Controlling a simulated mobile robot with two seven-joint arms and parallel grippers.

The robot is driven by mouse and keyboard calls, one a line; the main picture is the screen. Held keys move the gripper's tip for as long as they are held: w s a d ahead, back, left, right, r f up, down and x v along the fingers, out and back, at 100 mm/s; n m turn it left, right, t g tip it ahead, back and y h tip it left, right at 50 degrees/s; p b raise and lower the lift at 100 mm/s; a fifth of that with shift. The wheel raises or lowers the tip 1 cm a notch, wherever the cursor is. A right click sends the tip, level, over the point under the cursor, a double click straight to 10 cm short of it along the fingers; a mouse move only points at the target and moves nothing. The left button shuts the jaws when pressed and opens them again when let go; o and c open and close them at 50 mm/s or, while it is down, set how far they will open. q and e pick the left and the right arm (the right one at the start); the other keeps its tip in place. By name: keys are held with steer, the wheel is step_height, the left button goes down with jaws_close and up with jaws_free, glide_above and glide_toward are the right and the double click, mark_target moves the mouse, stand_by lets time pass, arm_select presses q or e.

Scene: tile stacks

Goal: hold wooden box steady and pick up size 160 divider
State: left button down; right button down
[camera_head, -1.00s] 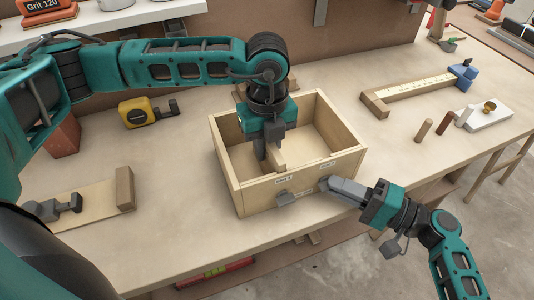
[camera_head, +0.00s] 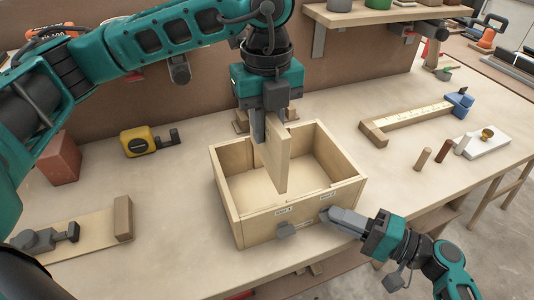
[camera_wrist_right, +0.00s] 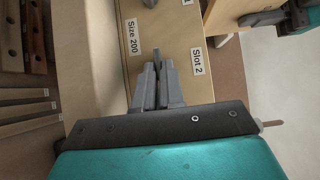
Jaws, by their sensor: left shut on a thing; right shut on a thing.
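The open-topped wooden box (camera_head: 262,226) sits near the table's front edge, with small labels on its front. My left gripper (camera_head: 269,122) is shut on a thin wooden divider (camera_head: 280,168). It holds the divider upright above the box, with its lower end at or just inside the opening in the picture. No size mark on the divider is legible. My right gripper (camera_head: 328,213) is shut on the front of the box. In the right wrist view, its fingertips (camera_wrist_right: 157,58) meet the box front (camera_wrist_right: 95,60) between the labels "Size 200" and "Slot 2".
A yellow tape measure (camera_head: 139,141) and a reddish block (camera_head: 59,158) lie left of the box. A wooden rule fixture (camera_head: 418,112) and small pegs (camera_head: 423,157) lie to the right. The tabletop just right of the box is clear.

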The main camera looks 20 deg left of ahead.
arm_select(q)
step_height(320, 180, up, 5)
steer(key=shift+r, duration=0.1)
arm_select(e)
steer(key=shift+s, duration=0.1)
steer(key=c, duration=1.2)
jaws_free()
steer(key=shift+o, duration=0.2)
steer(key=d, duration=1.2)
steer(key=shift+s, duration=0.4)
arm_select(q)
steer(key=shift+d, duration=0.15)
arm_select(e)
steer(key=shift+d, duration=0.1)
